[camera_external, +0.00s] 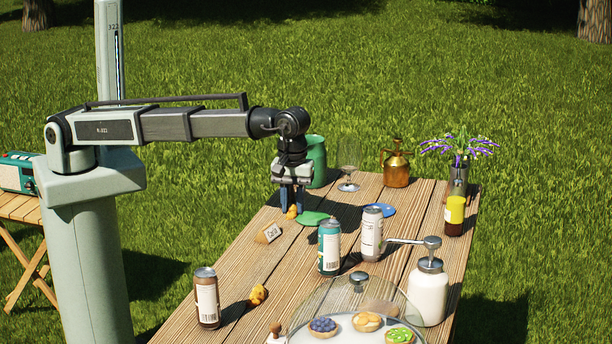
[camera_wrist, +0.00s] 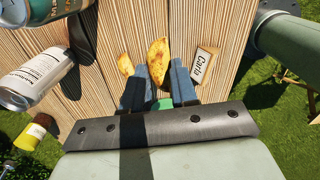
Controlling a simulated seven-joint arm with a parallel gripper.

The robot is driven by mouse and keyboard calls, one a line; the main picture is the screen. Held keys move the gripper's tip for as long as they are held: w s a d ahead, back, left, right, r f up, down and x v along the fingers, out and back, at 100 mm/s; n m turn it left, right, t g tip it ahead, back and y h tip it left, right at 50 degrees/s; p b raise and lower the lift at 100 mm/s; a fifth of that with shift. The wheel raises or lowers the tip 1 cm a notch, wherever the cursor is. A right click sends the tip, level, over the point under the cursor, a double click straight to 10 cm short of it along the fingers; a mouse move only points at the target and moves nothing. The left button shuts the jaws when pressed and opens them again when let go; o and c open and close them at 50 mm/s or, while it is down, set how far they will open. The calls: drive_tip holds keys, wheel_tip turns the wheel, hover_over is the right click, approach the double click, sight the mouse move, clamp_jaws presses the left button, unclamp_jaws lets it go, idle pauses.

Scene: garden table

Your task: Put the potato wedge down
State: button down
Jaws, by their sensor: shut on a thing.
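My gripper (camera_external: 293,204) points down over the far left part of the table and is shut on a yellow potato wedge (camera_external: 292,212). In the wrist view the held wedge (camera_wrist: 158,54) sticks out between the two blue fingers (camera_wrist: 158,88). I cannot tell whether it touches the table.
A name card reading "Carla" (camera_wrist: 204,62) stands near the table's left edge. Cans (camera_external: 329,247) (camera_external: 372,232) (camera_external: 207,298), a pump bottle (camera_external: 429,292) and a domed dish with tarts (camera_external: 358,274) stand nearer. A blue disc (camera_external: 383,210) and a glass (camera_external: 348,165) are beyond.

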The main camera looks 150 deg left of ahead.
drive_tip(key=s+a+n, duration=0.2)
drive_tip(key=s+a, duration=0.6)
drive_tip(key=a, duration=0.2)
drive_tip(key=m, duration=0.3)
hover_over(313, 218)
wheel_tip(313, 218, down, 9)
drive_tip(key=shift+s+f, duration=0.1)
drive_tip(key=shift+f, duration=0.1)
drive_tip(key=shift+f, duration=0.15)
drive_tip(key=c, duration=0.9)
unclamp_jaws()
wheel_tip(313, 218, up, 12)
drive_tip(key=shift+r, duration=0.2)
